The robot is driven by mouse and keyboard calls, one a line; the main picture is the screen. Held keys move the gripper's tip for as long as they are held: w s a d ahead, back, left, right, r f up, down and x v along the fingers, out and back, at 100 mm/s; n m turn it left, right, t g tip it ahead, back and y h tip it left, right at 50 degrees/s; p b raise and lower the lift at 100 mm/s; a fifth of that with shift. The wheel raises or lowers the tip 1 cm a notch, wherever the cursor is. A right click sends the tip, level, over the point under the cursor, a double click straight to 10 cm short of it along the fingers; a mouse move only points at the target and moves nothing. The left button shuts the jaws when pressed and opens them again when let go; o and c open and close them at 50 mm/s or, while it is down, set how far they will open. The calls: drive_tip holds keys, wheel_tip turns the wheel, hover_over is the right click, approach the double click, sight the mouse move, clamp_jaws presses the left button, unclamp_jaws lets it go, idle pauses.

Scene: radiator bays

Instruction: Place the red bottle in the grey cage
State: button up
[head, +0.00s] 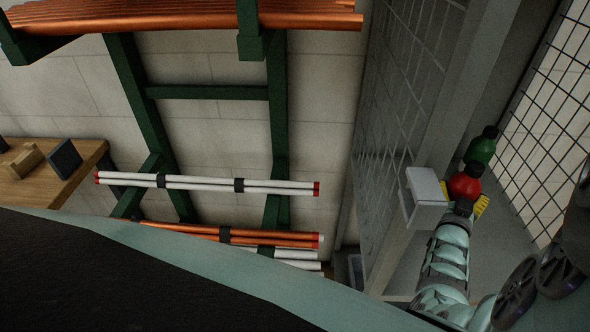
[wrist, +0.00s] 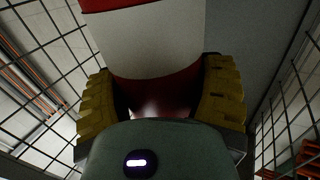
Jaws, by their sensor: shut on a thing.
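The red bottle (head: 465,183) has a dark cap and shows at the right of the head view. My gripper (head: 464,197) has yellow finger pads and is shut around the bottle. In the wrist view my gripper (wrist: 163,92) has one pad on each side of the red bottle (wrist: 150,95), which shows a white label band. The grey cage (head: 398,110) has mesh panels to the left and right of the bottle, with a grey surface behind it. I cannot tell whether the bottle touches that surface.
A green bottle (head: 482,147) stands just behind the red one. A white box (head: 424,198) is close to the left of my gripper. A green rack (head: 277,130) holds pipes (head: 210,184) further left, and a wooden bench (head: 75,185) is at far left.

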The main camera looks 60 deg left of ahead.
drive_tip(key=shift+f, duration=1.3)
drive_tip(key=shift+f+b, duration=0.15)
drive_tip(key=shift+b, duration=0.2)
drive_tip(key=o, duration=1.3)
